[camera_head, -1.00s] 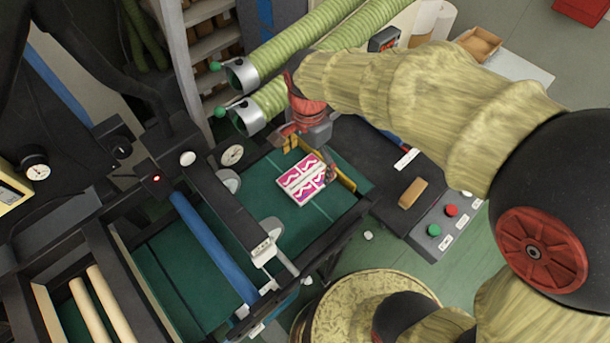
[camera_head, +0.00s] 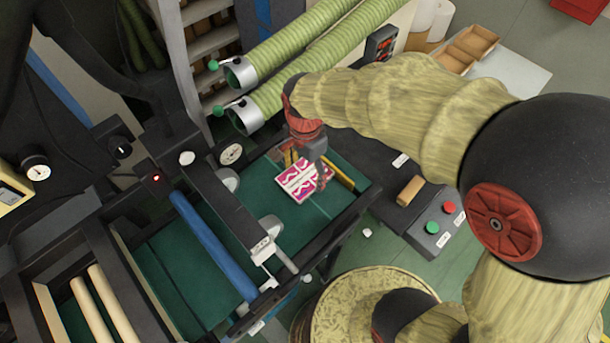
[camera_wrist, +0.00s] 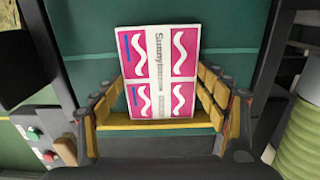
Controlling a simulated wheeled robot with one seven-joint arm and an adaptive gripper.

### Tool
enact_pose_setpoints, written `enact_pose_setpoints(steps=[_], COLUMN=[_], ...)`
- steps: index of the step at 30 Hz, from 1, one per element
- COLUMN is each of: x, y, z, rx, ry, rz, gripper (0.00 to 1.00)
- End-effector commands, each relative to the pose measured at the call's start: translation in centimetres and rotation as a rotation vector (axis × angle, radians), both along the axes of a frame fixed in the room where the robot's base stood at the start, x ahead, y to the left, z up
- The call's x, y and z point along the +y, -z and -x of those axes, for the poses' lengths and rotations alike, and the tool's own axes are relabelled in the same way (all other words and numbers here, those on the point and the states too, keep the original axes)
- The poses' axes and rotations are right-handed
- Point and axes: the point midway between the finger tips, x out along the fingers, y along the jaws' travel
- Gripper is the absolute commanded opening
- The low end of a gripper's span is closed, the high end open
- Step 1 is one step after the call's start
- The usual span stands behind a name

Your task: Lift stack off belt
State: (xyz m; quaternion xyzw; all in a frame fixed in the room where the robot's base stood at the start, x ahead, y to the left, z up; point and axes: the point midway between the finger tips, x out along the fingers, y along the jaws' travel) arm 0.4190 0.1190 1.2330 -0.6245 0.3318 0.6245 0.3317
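The stack (camera_head: 297,181) is a small bundle of pink and white printed packs lying on the green belt (camera_head: 310,222). In the wrist view the stack (camera_wrist: 142,65) has a white printed band down its middle. My gripper (camera_head: 306,163) is low over the right part of the stack in the head view and hides some of it. In the wrist view my gripper (camera_wrist: 161,78) is open, its yellow-padded fingers on either side of the stack's near half. The fingertips look very close to its sides; I cannot tell whether they touch.
A yellow bar (camera_wrist: 150,122) runs across near the stack. A blue roller (camera_head: 214,247) and black frame stand left of it. Green ribbed hoses (camera_head: 300,50) are behind. A control box with buttons (camera_head: 440,216) and a brown block (camera_head: 410,191) are at right.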

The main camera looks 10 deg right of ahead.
Motion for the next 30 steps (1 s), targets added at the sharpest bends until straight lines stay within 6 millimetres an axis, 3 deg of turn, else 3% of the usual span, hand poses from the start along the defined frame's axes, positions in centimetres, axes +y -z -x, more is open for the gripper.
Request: enact_pose_setpoints(steps=[15,25,30], x=[0.0,0.0,0.0], y=[0.0,-0.3,-1.6], z=[0.0,-0.1,-0.2], rx=[0.000,-0.001,-0.005], ry=[0.000,0.000,0.000], rz=[0.000,-0.001,-0.001], gripper=[0.41,0.41,0.40])
